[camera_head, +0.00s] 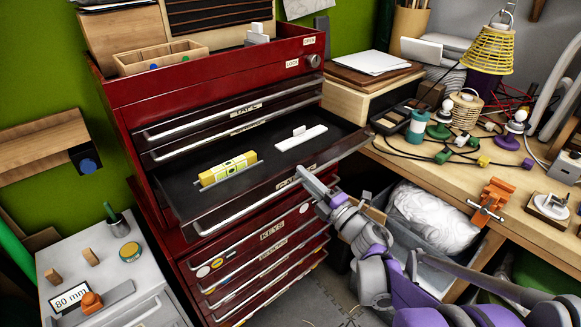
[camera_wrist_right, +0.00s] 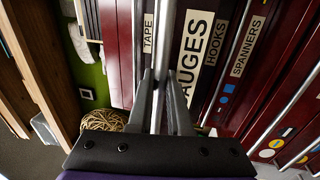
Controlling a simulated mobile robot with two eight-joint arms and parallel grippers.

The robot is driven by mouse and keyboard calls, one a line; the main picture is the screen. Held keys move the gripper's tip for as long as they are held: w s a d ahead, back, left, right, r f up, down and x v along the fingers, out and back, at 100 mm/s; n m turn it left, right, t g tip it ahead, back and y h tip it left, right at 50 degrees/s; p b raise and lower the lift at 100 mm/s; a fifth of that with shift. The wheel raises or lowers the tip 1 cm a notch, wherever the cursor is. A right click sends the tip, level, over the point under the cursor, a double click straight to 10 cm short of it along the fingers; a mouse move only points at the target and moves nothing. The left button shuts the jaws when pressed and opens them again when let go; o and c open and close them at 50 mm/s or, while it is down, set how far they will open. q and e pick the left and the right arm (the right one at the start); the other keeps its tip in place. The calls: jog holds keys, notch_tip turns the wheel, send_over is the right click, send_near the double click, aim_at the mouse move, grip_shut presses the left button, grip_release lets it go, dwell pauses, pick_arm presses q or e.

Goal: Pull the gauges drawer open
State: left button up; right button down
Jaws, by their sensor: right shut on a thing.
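The gauges drawer (camera_head: 283,170) stands pulled out of the red tool cabinet (camera_head: 134,95), with its dark inside showing. A yellow spirit level (camera_head: 229,171) and a white square-shaped tool (camera_head: 301,138) lie in it. My right gripper (camera_head: 305,180) is at the drawer's front, shut on its metal handle bar (camera_head: 243,209). In the right wrist view the fingers (camera_wrist_right: 161,88) close around the bar (camera_wrist_right: 167,35), beside the GAUGES label (camera_wrist_right: 193,52). The gripper hides part of the label in the head view. My left gripper is not in view.
A wooden workbench (camera_head: 440,171) with cables, a yellow lamp (camera_head: 487,49) and an orange clamp (camera_head: 493,196) stands right. A grey bin (camera_head: 388,226) with a white bag is under it. A low white cabinet (camera_head: 105,268) stands left.

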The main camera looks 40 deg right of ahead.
jog(key=shift+r+v, duration=0.1)
jog(key=shift+v, duration=0.5)
jog(key=shift+r+v, duration=0.15)
jog(key=shift+v, duration=0.45)
jog(key=c, duration=1.1)
grip_release()
jog(key=shift+s, duration=0.1)
jog(key=b+v, duration=0.1)
jog(key=v, duration=0.9)
jog(key=shift+s+d+f, duration=0.1)
jog(key=shift+s, duration=0.2)
